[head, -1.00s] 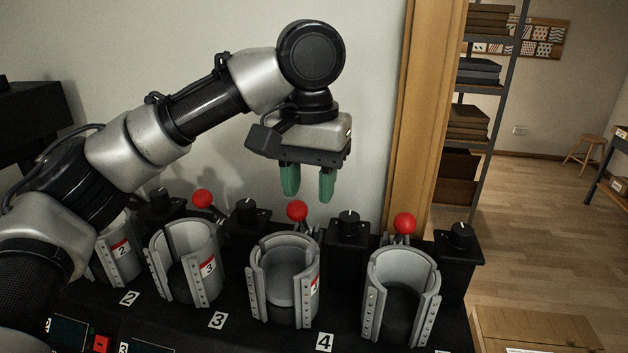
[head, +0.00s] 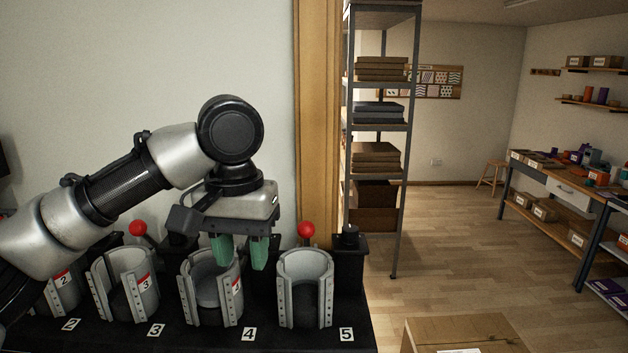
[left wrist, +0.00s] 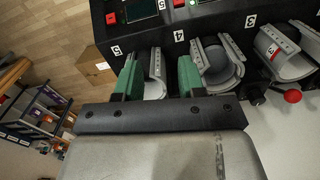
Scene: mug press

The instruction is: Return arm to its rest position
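My left arm comes in from the left in the head view, bent at the elbow. My left gripper (head: 242,258) points down with its two green fingers apart and nothing between them. In the head view it overlaps press 4 (head: 190,295) and stands left of press 5 (head: 323,290). In the left wrist view the fingers of the gripper (left wrist: 159,78) are apart, with press 5 (left wrist: 158,78) showing between them and press 4 (left wrist: 232,50) to the right. I cannot tell exactly how high the fingers are. My right gripper is in neither view.
Presses 2 (head: 60,295) and 3 (head: 148,295) stand left in the row, with red-knobbed levers (head: 306,229) behind. A wooden post (head: 318,120) and shelf rack (head: 402,170) are behind. A cardboard box (head: 465,333) is front right. The floor (head: 450,240) beyond is mostly open.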

